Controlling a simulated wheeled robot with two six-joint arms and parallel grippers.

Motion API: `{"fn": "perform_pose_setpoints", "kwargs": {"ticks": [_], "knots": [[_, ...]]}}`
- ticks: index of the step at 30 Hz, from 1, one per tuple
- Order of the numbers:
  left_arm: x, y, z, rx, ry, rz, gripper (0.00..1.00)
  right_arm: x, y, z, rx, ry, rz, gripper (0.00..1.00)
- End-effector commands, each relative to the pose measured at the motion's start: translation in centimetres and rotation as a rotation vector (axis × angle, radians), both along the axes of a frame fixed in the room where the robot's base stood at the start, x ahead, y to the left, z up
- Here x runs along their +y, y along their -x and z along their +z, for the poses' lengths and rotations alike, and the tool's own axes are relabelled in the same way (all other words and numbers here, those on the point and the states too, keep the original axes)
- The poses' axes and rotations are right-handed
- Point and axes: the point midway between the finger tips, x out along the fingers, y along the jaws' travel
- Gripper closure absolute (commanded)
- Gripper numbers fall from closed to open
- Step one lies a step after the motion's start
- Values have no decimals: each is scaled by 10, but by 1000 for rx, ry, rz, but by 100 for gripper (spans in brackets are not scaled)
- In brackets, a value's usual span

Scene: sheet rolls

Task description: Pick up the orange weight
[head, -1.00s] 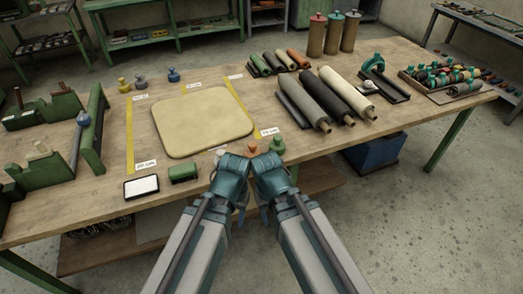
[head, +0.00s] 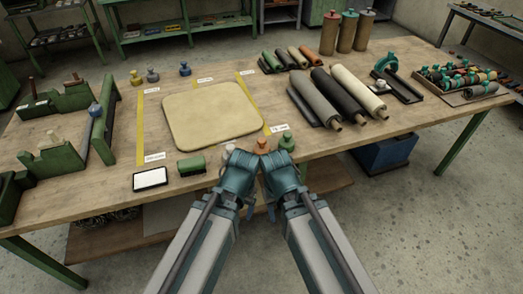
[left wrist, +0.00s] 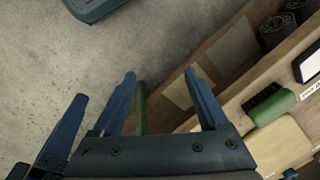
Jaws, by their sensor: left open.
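The orange weight (head: 262,147) is a small knobbed piece at the near edge of the table. It stands just beyond the gap between my two grippers, and its lower part is partly hidden. My left gripper (head: 248,208) is in front of the table edge, apart from the weight. In the left wrist view the left gripper (left wrist: 160,75) is open and empty, with floor and the table's side behind its fingers. My right gripper (head: 271,210) is beside the left one, fingers down; its opening is not clear. The orange weight is not seen in the left wrist view.
A green weight (head: 287,143) stands right of the orange one, and a pale weight (head: 226,151) left, partly behind my left gripper. A green brush (head: 191,165), a white pad (head: 150,179) and a tan mat (head: 212,116) lie leftward. Sheet rolls (head: 335,100) lie right.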

Motion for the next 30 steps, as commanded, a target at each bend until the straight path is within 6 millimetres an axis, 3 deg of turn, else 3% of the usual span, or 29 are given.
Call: {"fn": "perform_pose_setpoints", "kwargs": {"ticks": [1,6,11,15,19,24,30], "knots": [[6,-14,-18,-54,-32,-55,19,0,0,-20,0,0,0,50],[39,-89,-46,-323,-290,-423,19,0,0,-78,0,0,0,50],[49,-155,-39,-516,-667,-866,19,0,0,-130,0,0,0,50],[31,-194,-26,-587,-1061,-1265,19,0,0,-174,0,0,1,50],[-1,-210,-20,-575,-1426,-1594,19,0,0,-208,0,0,1,50],[-41,-213,-24,-500,-1787,-1888,19,0,0,-236,0,0,1,50],[-61,-211,-26,-440,-1968,-2024,19,0,0,-244,0,0,1,50]]}}
